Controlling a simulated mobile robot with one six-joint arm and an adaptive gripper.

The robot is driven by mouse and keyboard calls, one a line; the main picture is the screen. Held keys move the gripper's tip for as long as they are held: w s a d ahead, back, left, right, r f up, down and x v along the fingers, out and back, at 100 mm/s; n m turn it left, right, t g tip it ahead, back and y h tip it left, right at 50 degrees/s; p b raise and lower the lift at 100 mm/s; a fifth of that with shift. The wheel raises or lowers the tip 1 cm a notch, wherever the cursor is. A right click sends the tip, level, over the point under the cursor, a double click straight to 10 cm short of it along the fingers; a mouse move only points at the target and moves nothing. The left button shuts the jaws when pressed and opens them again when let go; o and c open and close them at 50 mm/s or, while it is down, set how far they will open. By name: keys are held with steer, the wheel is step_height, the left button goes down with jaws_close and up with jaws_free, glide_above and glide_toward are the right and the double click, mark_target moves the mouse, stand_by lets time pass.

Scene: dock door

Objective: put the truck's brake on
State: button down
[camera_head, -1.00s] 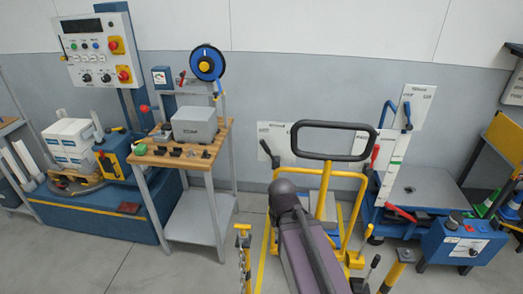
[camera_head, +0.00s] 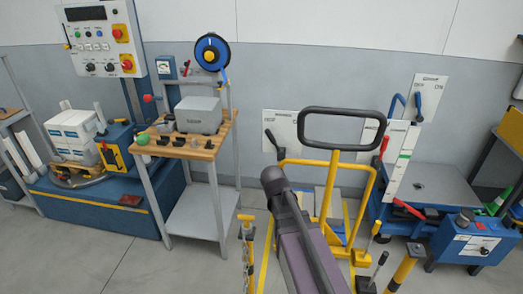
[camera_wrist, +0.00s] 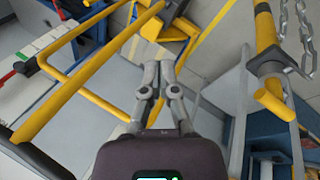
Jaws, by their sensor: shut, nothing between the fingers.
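The truck (camera_head: 372,190) has a yellow tube frame and a black loop handle, and stands right of centre in front of the wall. Its yellow tube (camera_wrist: 85,78) crosses the left of the wrist view. A yellow block (camera_head: 360,258) sits low at its right side. I cannot tell for sure which part is the brake. My gripper (camera_wrist: 151,78) is shut and empty, pointing down toward the truck's lower area and touching nothing that I can see. In the head view my arm hides the gripper.
A yellow post with a chain (camera_head: 246,240) stands left of my arm and shows close on the right in the wrist view (camera_wrist: 265,30). Another yellow post (camera_head: 404,265) stands at right. A wooden-topped bench (camera_head: 205,150) is at left, a blue-framed station (camera_head: 440,185) at right. Open floor lies front left.

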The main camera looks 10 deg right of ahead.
steer(key=w+f+n+t+h+b, duration=0.25)
steer(key=w+h+b, duration=0.2)
steer(key=w, duration=0.45)
steer(key=n+t+h+b, duration=0.7)
steer(key=n+t+b, duration=0.25)
steer(key=b, duration=0.65)
glide_toward(274, 142)
steer(key=a+f, duration=0.2)
steer(key=a, duration=0.6)
steer(key=shift+w+t, duration=0.4)
steer(key=shift+w, duration=0.05)
steer(key=shift+d+r, duration=0.1)
steer(key=shift+s+d+r+p+x, duration=0.25)
steer(key=shift+p+x, duration=0.6)
steer(key=shift+x, duration=1.3)
steer(key=shift+s+d+r+p+x, duration=0.15)
steer(key=shift+s+p+x, duration=0.5)
steer(key=shift+x, duration=1.45)
steer(key=shift+s+d+p+x, duration=0.1)
steer(key=shift+d+p+x, duration=0.2)
steer(key=shift+p+x, duration=1.35)
